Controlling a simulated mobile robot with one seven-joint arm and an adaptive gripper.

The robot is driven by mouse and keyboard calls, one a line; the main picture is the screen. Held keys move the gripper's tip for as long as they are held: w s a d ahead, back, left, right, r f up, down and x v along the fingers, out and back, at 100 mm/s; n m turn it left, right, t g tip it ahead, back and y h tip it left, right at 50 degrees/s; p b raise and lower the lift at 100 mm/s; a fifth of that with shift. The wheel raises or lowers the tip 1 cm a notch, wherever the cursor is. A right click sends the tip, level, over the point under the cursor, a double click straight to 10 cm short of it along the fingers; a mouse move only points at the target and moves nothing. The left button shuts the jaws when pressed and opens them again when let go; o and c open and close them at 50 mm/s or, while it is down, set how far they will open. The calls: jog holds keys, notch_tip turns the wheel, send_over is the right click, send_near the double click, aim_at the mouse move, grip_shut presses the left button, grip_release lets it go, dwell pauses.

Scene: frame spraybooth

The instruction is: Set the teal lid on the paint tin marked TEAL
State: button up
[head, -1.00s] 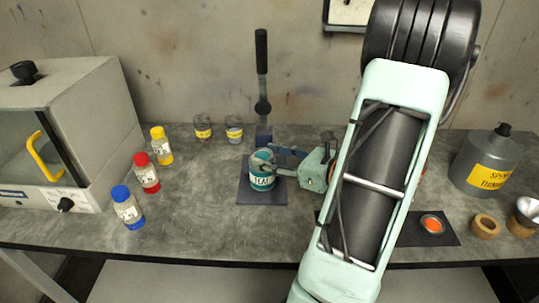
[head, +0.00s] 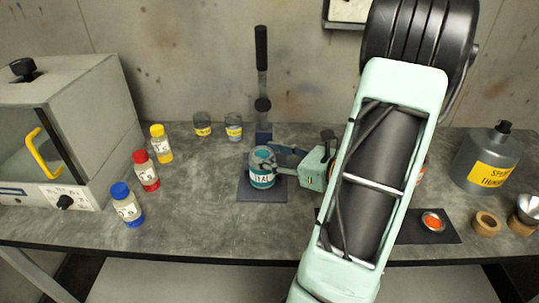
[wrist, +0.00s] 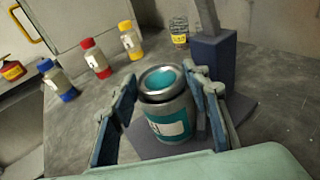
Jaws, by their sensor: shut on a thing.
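The paint tin marked TEAL (head: 262,181) stands upright on a dark square mat (head: 262,196). In the wrist view the tin (wrist: 170,127) is between my fingers, its label partly in sight. The teal lid (wrist: 161,79), a silver ring with a teal centre, is at the tin's mouth, and it also shows in the head view (head: 263,154). My gripper (wrist: 163,77) is shut on the lid, with a fingertip at each side of it. A dark band shows under the lid. I cannot tell whether the lid is fully seated.
A lever post (head: 262,95) stands right behind the tin. Blue-, red- and yellow-capped bottles (head: 127,205) stand at left by a grey booth (head: 75,130). Two jars (head: 233,127) stand at the back. An orange-centred lid (head: 432,222) and a thinner can (head: 487,160) are at right.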

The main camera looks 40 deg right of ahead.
jog(key=shift+s+a+f, duration=0.1)
jog(key=shift+f, duration=0.3)
jog(key=o, duration=1)
jog(key=shift+s, duration=0.15)
jog(key=v, duration=1.1)
jog(key=shift+s+r, duration=0.3)
jog(key=shift+r, duration=0.1)
